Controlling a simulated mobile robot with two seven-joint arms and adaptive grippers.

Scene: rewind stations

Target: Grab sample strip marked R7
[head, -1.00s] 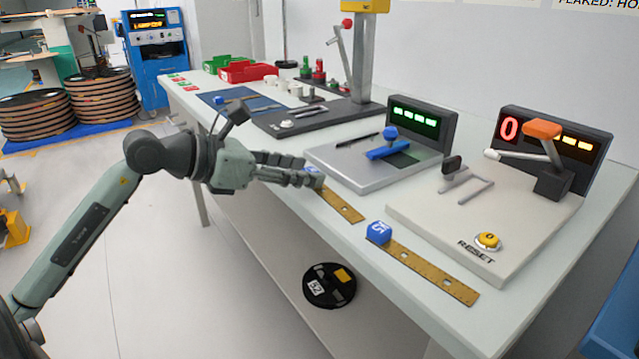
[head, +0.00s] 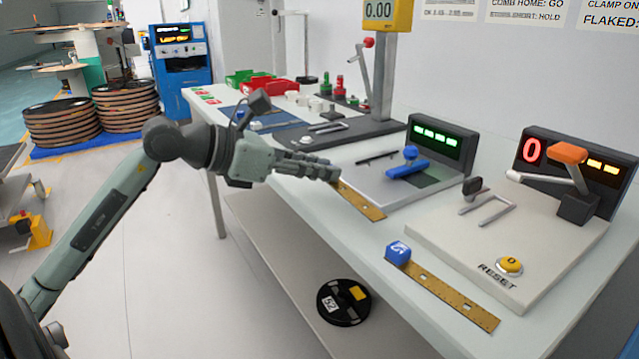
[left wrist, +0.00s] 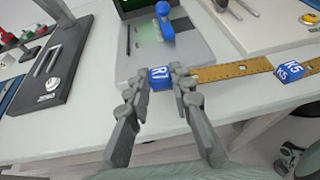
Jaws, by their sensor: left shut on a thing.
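The R7 strip (head: 362,202) is a brown-gold strip with holes and a blue end block. It lies along the front of the white table. In the left wrist view, its blue block (left wrist: 160,77) reads R7 and sits between the fingers. My left gripper (head: 328,173) is shut on this block, and the head view hides the block behind the fingers. A second strip (head: 455,293) with a blue block marked K5 (left wrist: 289,71) lies to the right, apart from the gripper. My right gripper is not in view.
Behind the R7 strip stands a grey plate (head: 372,184) with a blue handle and green display. To the right is a pale base (head: 470,232) with a yellow RESET button and orange-topped lever. A black reel (head: 343,302) lies on the lower shelf.

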